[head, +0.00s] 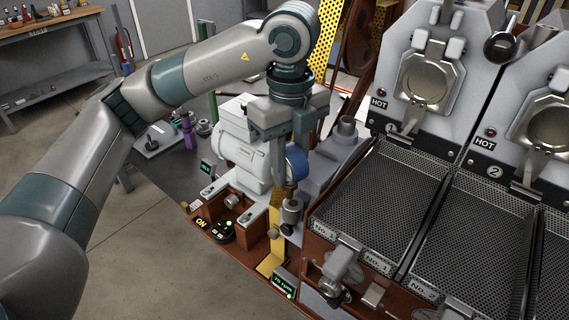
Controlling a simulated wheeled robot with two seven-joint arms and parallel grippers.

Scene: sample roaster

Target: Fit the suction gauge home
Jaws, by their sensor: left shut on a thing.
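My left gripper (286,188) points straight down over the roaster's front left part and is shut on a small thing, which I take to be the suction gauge. A small grey metal cylinder (292,211) shows right at the fingertips. I cannot tell whether it is the held gauge or a fitting below it. The fingers hide most of this spot, and no dial face can be made out. A blue round part (297,162) shows just behind the fingers, beside a white motor-like housing (243,145). My right gripper is not in view.
Two perforated cooling trays (385,197) lie to the right, below roaster fronts marked HOT. A grey funnel-like part (346,130) stands behind the gripper. A switch panel (226,229) marked ON and a green-lit display (284,284) sit at the front. A bench (55,38) stands far left.

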